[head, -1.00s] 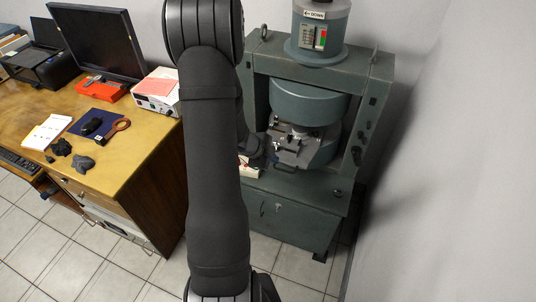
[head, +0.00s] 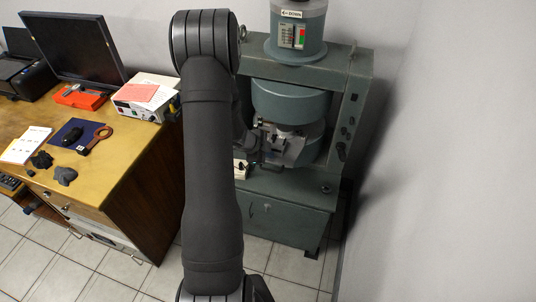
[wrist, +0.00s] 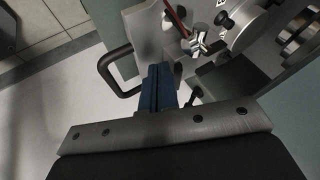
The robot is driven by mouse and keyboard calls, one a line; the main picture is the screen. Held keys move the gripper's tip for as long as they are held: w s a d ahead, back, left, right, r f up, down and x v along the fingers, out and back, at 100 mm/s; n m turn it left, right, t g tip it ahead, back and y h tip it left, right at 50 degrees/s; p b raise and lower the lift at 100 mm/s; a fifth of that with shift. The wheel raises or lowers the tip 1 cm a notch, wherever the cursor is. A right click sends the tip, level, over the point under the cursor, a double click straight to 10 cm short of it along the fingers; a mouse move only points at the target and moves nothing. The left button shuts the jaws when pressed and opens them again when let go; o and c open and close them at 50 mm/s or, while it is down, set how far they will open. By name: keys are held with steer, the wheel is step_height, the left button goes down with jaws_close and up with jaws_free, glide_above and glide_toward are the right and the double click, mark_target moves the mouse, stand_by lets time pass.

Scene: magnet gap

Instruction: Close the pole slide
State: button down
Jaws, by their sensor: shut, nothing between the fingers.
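The magnet (head: 290,105) is a green-grey machine frame with round pole housings. In its gap, a pale metal slide plate (head: 290,150) sticks out towards the front in the head view; its face fills the upper middle of the wrist view (wrist: 150,35). A black bar handle (wrist: 113,75) stands out from the plate. My gripper (wrist: 158,70) shows as shut, empty blue fingers in the wrist view. In that picture the tips lie right of the handle, over the plate's near edge; I cannot tell whether they touch. In the head view my arm hides most of the gripper.
A knobbed metal fitting (wrist: 198,40) and round pole parts (wrist: 297,35) lie right of the fingers. A wooden desk (head: 110,160) with a monitor, a white instrument (head: 146,98) and rocks stands to the left. A wall closes the right side. Tiled floor lies in front.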

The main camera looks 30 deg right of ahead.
mark_target(273, 145)
steer(key=w+d, duration=0.3)
steer(key=shift+w+d, duration=0.2)
steer(key=s+a, duration=0.3)
steer(key=shift+a+r, duration=0.15)
steer(key=shift+r, duration=0.05)
steer(key=w+v, duration=0.1)
steer(key=v, duration=0.9)
steer(key=x, duration=1)
steer(key=shift+s+f, duration=0.3)
steer(key=shift+s, duration=0.1)
steer(key=shift+w+d, duration=1.15)
steer(key=shift+w, duration=0.05)
steer(key=shift+w+d, duration=0.25)
